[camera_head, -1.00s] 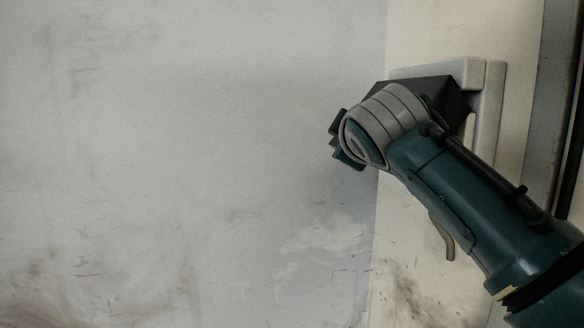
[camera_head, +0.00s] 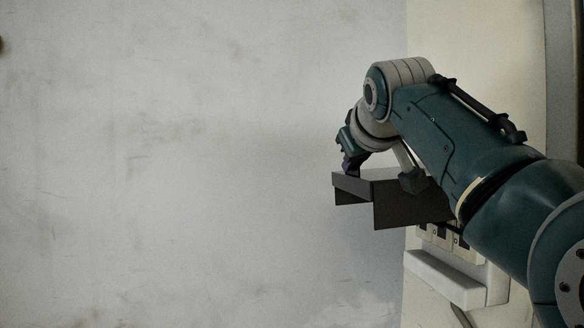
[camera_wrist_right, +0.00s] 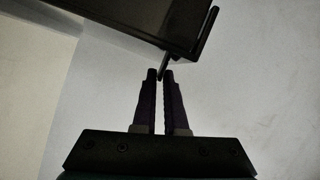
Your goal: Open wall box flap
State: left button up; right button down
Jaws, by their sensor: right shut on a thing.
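The wall box (camera_head: 445,278) is a pale housing on the cream wall, low right in the head view. Its dark flap (camera_head: 410,205) stands out from the wall above pale sockets or switches (camera_head: 440,236). My right gripper (camera_head: 351,170) is at the flap's outer left edge, partly hidden by my wrist. In the right wrist view, the flap (camera_wrist_right: 155,18) is a dark plate across the top. A thin lip of it reaches down between the close fingertips of my right gripper (camera_wrist_right: 160,75). My arm covers the box's right and upper parts. My left gripper is out of view.
A stained grey wall (camera_head: 180,160) fills the left and meets the cream wall (camera_head: 480,40) at a corner near the flap. A grey vertical post (camera_head: 561,80) stands at the right edge. The space left of the flap is open.

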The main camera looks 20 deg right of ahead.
jog(key=shift+d+r+p, duration=0.3)
jog(key=shift+d+r, duration=0.3)
jog(key=shift+r, duration=0.15)
jog(key=shift+s, duration=0.1)
jog(key=c, duration=1)
grip_release()
jog(key=shift+d+f, duration=0.1)
jog(key=shift+c, duration=0.2)
jog(key=shift+a, duration=0.25)
